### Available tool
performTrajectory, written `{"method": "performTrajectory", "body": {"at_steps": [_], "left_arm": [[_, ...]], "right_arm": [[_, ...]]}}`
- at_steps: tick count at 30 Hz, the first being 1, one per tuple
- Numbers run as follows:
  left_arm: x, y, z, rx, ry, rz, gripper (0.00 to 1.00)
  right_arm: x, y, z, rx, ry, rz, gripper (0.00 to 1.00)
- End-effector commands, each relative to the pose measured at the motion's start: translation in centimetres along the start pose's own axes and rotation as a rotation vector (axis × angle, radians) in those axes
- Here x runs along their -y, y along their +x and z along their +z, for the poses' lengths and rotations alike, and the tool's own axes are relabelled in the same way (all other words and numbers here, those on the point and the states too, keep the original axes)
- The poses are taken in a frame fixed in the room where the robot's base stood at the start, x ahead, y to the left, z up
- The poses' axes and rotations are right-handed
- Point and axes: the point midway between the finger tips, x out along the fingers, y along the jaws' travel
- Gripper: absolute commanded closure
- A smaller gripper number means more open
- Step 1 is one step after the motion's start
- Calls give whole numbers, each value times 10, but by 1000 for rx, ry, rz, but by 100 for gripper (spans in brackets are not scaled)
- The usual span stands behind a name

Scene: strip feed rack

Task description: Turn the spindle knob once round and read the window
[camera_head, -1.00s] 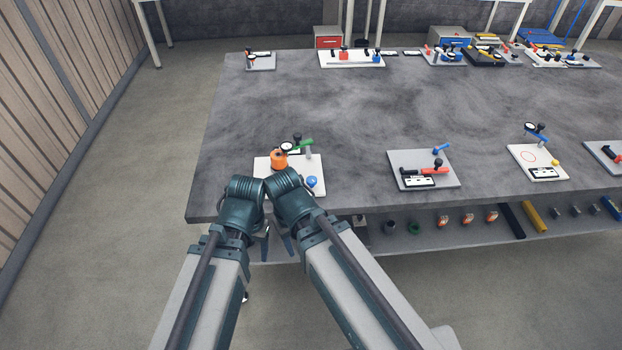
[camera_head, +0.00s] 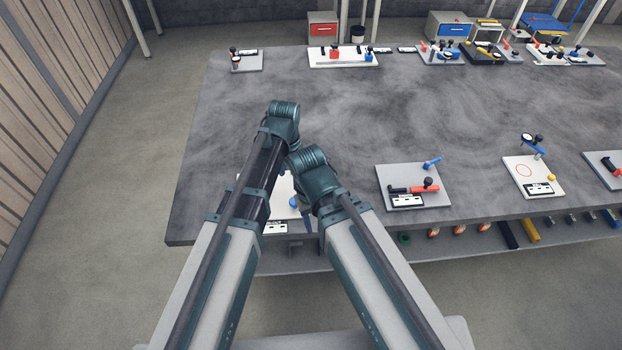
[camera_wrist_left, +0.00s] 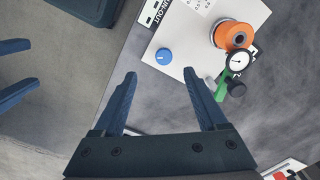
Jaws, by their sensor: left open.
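A white plate (camera_wrist_left: 195,40) carries a round blue knob (camera_wrist_left: 163,56) with a pale mark, an orange spool-like part (camera_wrist_left: 230,35), a dial gauge (camera_wrist_left: 239,62) and a green lever (camera_wrist_left: 222,88). A black-and-white label strip (camera_wrist_left: 150,12) lies by its edge; its reading is too small to tell. My left gripper (camera_wrist_left: 159,73) is open and empty, its fingertips pointing toward the blue knob with a gap in the picture. In the head view my arms hide most of the plate (camera_head: 282,190); the blue knob (camera_head: 293,202) partly shows. My right gripper (camera_wrist_left: 33,64) looks open and empty, off the plate.
The grey table (camera_head: 330,115) is mostly bare in the middle. More fixtures line the back edge. A lower shelf runs beneath the front edge.

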Motion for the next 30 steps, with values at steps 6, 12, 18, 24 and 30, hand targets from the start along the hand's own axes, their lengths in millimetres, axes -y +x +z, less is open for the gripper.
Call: {"method": "performTrajectory", "body": {"at_steps": [6, 12, 18, 24, 30], "left_arm": [[8, -4, -9, -7, 51, 2, 25], [7, 1, -9, -7, 50, 2, 25], [7, 16, -9, -7, 49, 2, 25], [7, 42, -9, -7, 48, 2, 25], [7, 71, -9, -7, 48, 2, 25]], "right_arm": [[0, -4, 1, 0, 0, 0, 50], [0, 1, 0, 0, -1, 0, 50], [2, 16, -1, 0, -3, 0, 50], [4, 42, -2, 0, -5, 1, 50], [7, 71, -4, 0, -4, 1, 50]]}}
